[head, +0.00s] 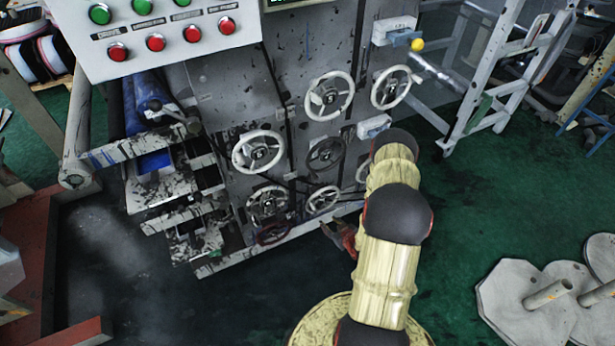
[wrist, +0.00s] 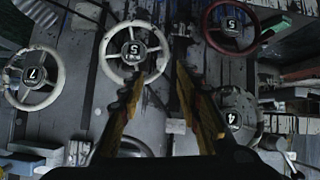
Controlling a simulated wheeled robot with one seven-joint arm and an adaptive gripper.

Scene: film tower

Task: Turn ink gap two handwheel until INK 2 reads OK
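Several handwheels are on the grey machine face. In the wrist view, a white handwheel (wrist: 133,49) with a dark numbered hub is just beyond my gripper's fingertips. It is probably the small lower white wheel (head: 323,200) in the head view. I cannot read for certain which wheel is ink gap two. My gripper (wrist: 158,75) is open, with two yellow-and-black fingers apart and nothing between them. Its fingertips appear near the wheel's lower right rim; contact cannot be told. In the head view, my arm hides much of the gripper. A dark readout (head: 285,3) is cut off at the top, its text unreadable.
Wrist view: a red handwheel (wrist: 231,25) at upper right, a wheel marked 7 (wrist: 34,75) at left and one marked 4 (wrist: 236,115) at lower right. Head view: a button panel (head: 155,30), steps (head: 485,90) and grey plates (head: 530,305); green floor at right is partly clear.

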